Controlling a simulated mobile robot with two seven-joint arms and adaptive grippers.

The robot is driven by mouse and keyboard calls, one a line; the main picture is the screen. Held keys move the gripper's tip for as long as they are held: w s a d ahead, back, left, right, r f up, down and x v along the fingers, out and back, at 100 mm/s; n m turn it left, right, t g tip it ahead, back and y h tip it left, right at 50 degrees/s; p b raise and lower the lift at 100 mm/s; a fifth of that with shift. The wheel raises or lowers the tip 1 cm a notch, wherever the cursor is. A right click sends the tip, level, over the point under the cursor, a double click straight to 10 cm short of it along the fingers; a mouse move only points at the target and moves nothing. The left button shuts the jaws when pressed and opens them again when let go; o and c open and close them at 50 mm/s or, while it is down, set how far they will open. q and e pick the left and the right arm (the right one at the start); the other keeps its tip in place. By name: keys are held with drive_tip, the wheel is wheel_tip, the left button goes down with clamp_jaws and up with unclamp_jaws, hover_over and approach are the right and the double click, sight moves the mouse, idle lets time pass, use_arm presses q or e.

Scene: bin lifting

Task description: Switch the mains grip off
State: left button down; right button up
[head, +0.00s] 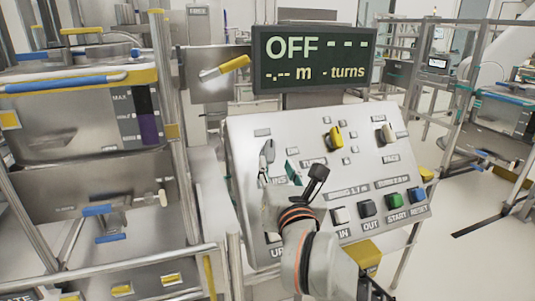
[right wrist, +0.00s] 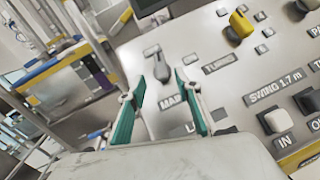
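The mains grip (right wrist: 157,64) is a grey lever knob on the upper left of the sloped control panel (head: 235,125). In the head view the grip (head: 268,149) shows just beyond my right gripper (head: 279,174). A label by it reads ON, and one below it begins "MAI". In the right wrist view my right gripper (right wrist: 163,88) is open, its two teal-padded fingers apart and pointing at the grip. The grip shows ahead of the gap; I see no clear contact. My left gripper is not in view.
The display (head: 314,59) reads OFF with dashes. A yellow knob (head: 335,138) and another pale knob (head: 386,134) sit to the right. A green START button (head: 394,201) and a blue RESET button (head: 417,196) are lower right. A steel bin station (head: 75,120) stands at left.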

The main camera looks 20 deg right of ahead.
sight(271, 151)
drive_tip(key=w, duration=0.5)
drive_tip(key=w+d, duration=0.1)
drive_tip(key=w, duration=0.1)
drive_tip(key=shift+w, duration=0.3)
clamp_jaws()
